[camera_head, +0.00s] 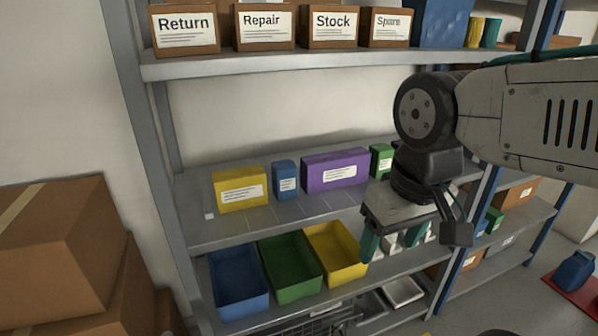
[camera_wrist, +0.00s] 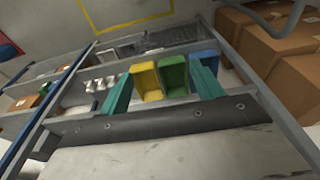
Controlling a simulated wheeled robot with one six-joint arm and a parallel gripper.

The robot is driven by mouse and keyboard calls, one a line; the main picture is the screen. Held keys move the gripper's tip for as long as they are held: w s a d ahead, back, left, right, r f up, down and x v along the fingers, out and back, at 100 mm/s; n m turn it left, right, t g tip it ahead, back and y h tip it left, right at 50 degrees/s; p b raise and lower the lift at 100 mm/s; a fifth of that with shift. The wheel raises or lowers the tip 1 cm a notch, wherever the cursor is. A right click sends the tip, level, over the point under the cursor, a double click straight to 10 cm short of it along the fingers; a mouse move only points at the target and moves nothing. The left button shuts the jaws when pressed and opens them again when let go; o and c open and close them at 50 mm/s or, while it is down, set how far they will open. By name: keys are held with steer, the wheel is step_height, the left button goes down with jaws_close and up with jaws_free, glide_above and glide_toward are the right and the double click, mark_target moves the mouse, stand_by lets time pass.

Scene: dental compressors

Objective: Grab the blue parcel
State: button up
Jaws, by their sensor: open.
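The blue parcel (camera_head: 286,174) is a small upright box with a white label. It stands on the middle shelf (camera_head: 262,226) between a yellow parcel (camera_head: 240,182) and a wider purple parcel (camera_head: 335,166). My gripper (camera_head: 393,244) hangs to the right of and in front of the blue parcel, apart from it. Its teal fingers are spread and nothing is between them. In the wrist view my gripper (camera_wrist: 160,75) also shows open, with bins beyond it. The blue parcel is not seen in the wrist view.
Blue (camera_head: 239,282), green (camera_head: 290,267) and yellow (camera_head: 336,251) bins sit on the shelf below. The upper shelf (camera_head: 250,66) with labelled boxes overhangs the parcels. A green parcel (camera_head: 381,160) stands right of the purple one. Cardboard boxes (camera_head: 60,250) are stacked at left.

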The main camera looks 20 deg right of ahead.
steer(key=w+a+f+t, duration=0.25)
steer(key=w+t, duration=0.25)
steer(key=w, duration=1.4)
steer(key=t, duration=0.6)
glide_toward(284, 168)
steer(key=w+f, duration=0.2)
steer(key=shift+w+d+f, duration=0.3)
steer(key=shift+w+f, duration=0.05)
steer(key=shift+f, duration=0.05)
steer(key=shift+w+t, duration=0.3)
steer(key=shift+w, duration=0.3)
steer(key=x, duration=0.7)
steer(key=shift+w, duration=0.25)
steer(key=c, duration=0.8)
